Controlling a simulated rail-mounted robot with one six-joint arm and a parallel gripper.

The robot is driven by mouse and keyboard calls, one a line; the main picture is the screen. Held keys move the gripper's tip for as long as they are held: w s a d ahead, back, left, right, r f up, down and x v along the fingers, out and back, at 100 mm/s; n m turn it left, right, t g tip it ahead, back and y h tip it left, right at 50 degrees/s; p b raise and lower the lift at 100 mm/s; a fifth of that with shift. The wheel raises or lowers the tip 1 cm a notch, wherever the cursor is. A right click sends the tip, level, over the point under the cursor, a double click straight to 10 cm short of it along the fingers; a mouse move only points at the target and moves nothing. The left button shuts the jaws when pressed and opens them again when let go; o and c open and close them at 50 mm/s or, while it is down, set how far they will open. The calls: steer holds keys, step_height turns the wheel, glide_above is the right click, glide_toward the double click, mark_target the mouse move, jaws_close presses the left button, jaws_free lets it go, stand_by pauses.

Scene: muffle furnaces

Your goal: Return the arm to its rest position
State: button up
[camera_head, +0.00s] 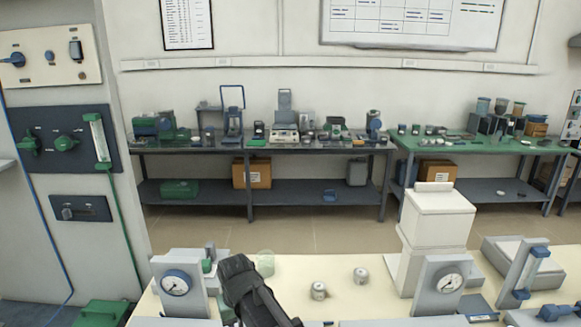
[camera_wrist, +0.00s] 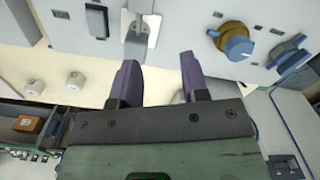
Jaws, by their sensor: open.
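In the wrist view my gripper (camera_wrist: 158,76) shows two purple-grey fingers that stand apart with nothing held between them. Behind the gap is a pale device face with a metal latch-like bracket (camera_wrist: 141,38). I cannot tell whether the fingers touch it. In the head view a dark part of my arm (camera_head: 252,290) reaches over the front cream table, between the left gauge unit and two small jars. The fingertips cannot be made out there.
The cream table (camera_head: 315,270) holds a left gauge unit (camera_head: 178,285), two small jars (camera_head: 318,290), a white box-like device (camera_head: 436,225) and a right gauge unit (camera_head: 447,281). A control panel (camera_head: 65,140) stands at left. Crowded benches (camera_head: 300,150) line the back wall.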

steer(key=s+d+m, duration=0.2)
steer(key=s+d, duration=0.1)
steer(key=d, duration=1.2)
steer(key=s+d+m, duration=0.3)
steer(key=s+d, duration=0.1)
steer(key=d, duration=1.1)
steer(key=shift+d, duration=0.4)
